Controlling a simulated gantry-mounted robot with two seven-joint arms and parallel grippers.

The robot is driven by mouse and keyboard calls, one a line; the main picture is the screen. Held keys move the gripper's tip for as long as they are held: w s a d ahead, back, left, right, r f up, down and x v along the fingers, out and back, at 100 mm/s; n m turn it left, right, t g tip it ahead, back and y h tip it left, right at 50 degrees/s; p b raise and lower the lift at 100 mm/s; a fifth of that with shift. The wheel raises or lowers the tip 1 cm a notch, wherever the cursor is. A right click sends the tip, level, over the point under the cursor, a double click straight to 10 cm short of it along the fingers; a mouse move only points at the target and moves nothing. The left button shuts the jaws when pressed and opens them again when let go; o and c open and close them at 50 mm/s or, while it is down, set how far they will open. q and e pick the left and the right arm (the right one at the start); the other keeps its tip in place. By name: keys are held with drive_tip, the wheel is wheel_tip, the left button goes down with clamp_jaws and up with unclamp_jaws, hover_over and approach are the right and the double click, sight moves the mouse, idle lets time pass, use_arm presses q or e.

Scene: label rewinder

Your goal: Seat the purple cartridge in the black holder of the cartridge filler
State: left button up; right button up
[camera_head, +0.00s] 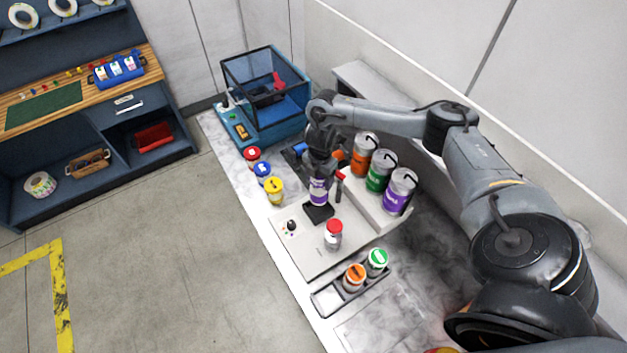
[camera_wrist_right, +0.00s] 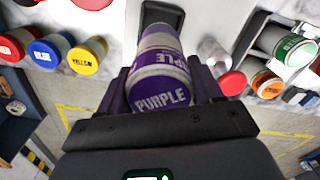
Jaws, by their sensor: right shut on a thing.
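The purple cartridge (camera_head: 318,196) has a white body with a purple band, and its "PURPLE" label shows large in the right wrist view (camera_wrist_right: 163,88). My right gripper (camera_head: 319,180) is shut on it from above, with one finger on each side in the wrist view (camera_wrist_right: 162,80). The black holder (camera_head: 320,213) sits on the light plate of the cartridge filler (camera_head: 300,251), right below the cartridge. In the wrist view the holder (camera_wrist_right: 156,14) shows beyond the cartridge's far end. I cannot tell whether they touch. My left gripper is not in view.
Red, blue and yellow cartridges (camera_head: 263,171) stand left of the filler. Orange, green and purple canisters (camera_head: 382,169) stand behind. A tray (camera_head: 328,300) holds orange and green cartridges. A blue-framed bin (camera_head: 262,122) stands at the back.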

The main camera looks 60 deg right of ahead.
drive_tip(key=shift+f+b, duration=3.2)
drive_tip(key=shift+f, duration=0.15)
drive_tip(key=shift+f+b, duration=0.4)
drive_tip(key=shift+f, duration=0.6)
drive_tip(key=shift+f, duration=0.3)
drive_tip(key=o, duration=1.3)
drive_tip(key=shift+o, duration=0.3)
